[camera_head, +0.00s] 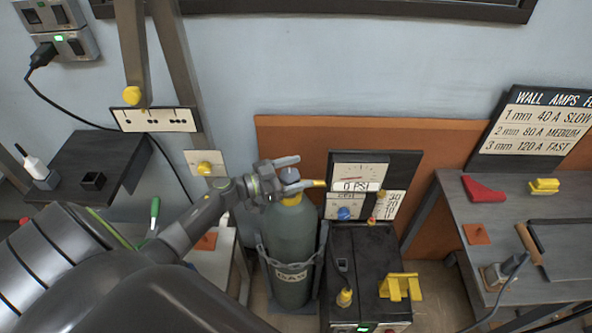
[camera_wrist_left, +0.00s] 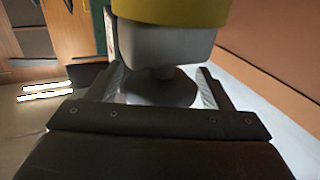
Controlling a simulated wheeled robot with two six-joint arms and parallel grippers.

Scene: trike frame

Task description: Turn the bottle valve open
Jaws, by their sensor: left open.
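The green-grey gas bottle (camera_head: 289,248) stands upright at the centre of the head view. Its yellow collar (camera_head: 292,199) is near the top, with a small bluish valve top (camera_head: 290,175) above it. My left gripper (camera_head: 303,172) is open at the valve, one finger on the far side and one on the near side. In the left wrist view, a yellow part (camera_wrist_left: 170,10) and a pale grey block (camera_wrist_left: 163,47) fill the top. A dark round part (camera_wrist_left: 160,88) lies between the two open fingers of my left gripper (camera_wrist_left: 160,80). Contact cannot be told. My right gripper is not in view.
A chain (camera_head: 266,258) runs around the bottle. A black welder box (camera_head: 365,270) with a gauge panel reading 0 PSI (camera_head: 357,172) stands close on the right. A grey workbench (camera_head: 520,215) is farther right. A dark shelf (camera_head: 92,165) is at left.

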